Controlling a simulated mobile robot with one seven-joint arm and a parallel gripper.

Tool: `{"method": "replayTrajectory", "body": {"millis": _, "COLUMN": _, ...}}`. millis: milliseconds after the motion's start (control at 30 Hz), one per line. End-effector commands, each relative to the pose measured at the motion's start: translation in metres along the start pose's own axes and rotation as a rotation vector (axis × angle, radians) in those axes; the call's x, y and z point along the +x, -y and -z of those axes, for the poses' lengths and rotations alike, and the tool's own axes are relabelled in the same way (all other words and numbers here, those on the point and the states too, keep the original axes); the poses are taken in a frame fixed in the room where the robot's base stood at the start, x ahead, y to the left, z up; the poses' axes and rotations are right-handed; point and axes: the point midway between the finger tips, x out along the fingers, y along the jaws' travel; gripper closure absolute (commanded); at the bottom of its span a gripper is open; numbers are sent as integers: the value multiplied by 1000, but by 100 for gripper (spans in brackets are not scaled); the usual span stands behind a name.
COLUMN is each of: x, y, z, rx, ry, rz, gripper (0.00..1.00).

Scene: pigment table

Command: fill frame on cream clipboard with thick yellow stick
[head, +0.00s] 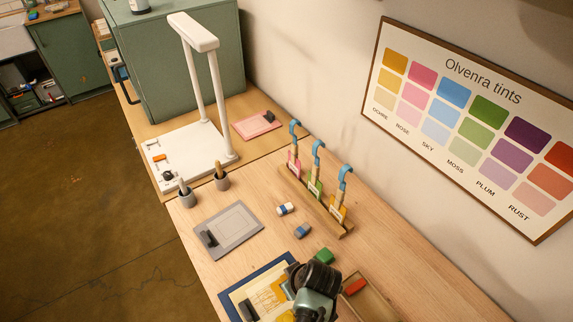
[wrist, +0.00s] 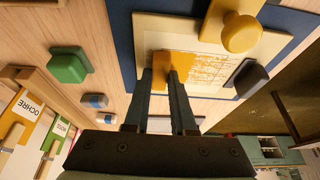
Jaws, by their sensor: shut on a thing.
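The cream clipboard (head: 237,296) lies on a navy mat at the front of the table, with a dark clip (head: 249,311) at its left edge. It also shows in the wrist view (wrist: 146,34). Its sheet carries ochre-yellow marks: streaky lines with pale gaps on one side and a more solid patch by my fingertips. My gripper (wrist: 164,78) is over the sheet, shut on the thick yellow stick (wrist: 166,84), most of which the fingers hide. Whether the stick touches the sheet is hard to tell. In the head view my arm covers part of the clipboard.
An ochre knobbed piece (wrist: 241,33) stands by the clipboard's edge. A green block (head: 324,256), two erasers (head: 302,231), a tray with a red block (head: 355,286) and a rack of blue-hooked tools (head: 316,203) are nearby. A grey clipboard (head: 229,229) lies behind.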

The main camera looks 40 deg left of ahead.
Motion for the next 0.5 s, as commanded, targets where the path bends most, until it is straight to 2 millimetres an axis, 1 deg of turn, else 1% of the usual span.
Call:
{"method": "replayTrajectory", "body": {"millis": 233, "x": -4, "y": 0, "z": 2, "rx": 0, "ry": -1, "rz": 0, "gripper": 100}}
{"method": "replayTrajectory", "body": {"millis": 500, "x": -28, "y": 0, "z": 12, "rx": 0, "ry": -2, "rz": -1, "gripper": 100}}
